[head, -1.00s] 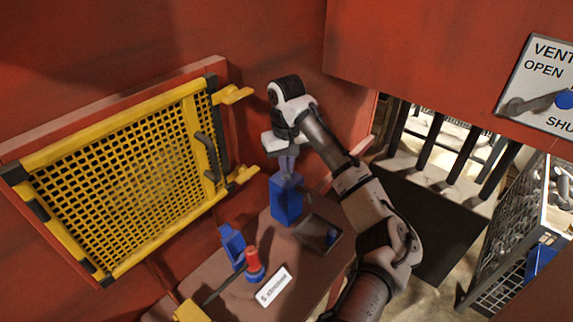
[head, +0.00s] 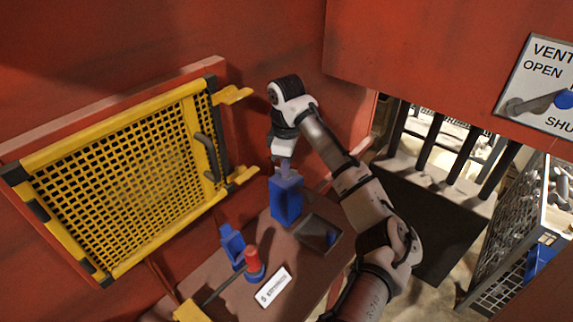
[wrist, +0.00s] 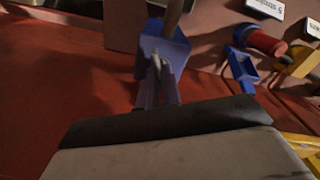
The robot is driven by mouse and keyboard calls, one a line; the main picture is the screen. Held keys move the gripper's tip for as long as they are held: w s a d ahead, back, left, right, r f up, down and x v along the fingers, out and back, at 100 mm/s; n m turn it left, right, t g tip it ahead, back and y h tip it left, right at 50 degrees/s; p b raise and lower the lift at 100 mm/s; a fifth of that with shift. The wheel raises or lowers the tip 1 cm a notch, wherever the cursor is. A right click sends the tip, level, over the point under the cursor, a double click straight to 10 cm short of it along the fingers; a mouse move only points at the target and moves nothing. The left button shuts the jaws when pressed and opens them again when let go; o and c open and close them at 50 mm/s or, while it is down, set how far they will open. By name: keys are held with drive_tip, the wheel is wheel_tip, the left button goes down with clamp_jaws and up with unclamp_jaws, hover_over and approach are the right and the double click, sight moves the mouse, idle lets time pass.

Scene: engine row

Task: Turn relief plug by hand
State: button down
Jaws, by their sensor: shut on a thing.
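A blue block (head: 286,205) stands on the brown bench below my gripper, and it also shows in the wrist view (wrist: 176,50). My gripper (head: 285,170) points down at the top of this block. In the wrist view its fingertips (wrist: 156,64) are close together at the block's upper face. They are shut on a small part there, which I take to be the relief plug; the fingers hide it, so its shape cannot be told. A rod or pipe (wrist: 173,14) shows beyond the block in the wrist view.
A red and blue knob (head: 254,265), a blue bracket (head: 232,244) and a white label (head: 273,287) are at the bench front. A dark tray (head: 308,250) lies right of the block. A yellow mesh guard (head: 125,175) hangs on the red wall at left.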

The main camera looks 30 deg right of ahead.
drive_tip(key=n, duration=0.6)
drive_tip(key=shift+s+a+f, duration=0.1)
drive_tip(key=shift+s+f, duration=0.05)
drive_tip(key=shift+f, duration=0.25)
drive_tip(key=n, duration=0.6)
drive_tip(key=shift+n, duration=0.4)
drive_tip(key=c, duration=1.6)
unclamp_jaws()
drive_tip(key=shift+r, duration=0.55)
wheel_tip(320, 180, up, 14)
drive_tip(key=shift+f+b, duration=0.1)
drive_tip(key=shift+b, duration=0.7)
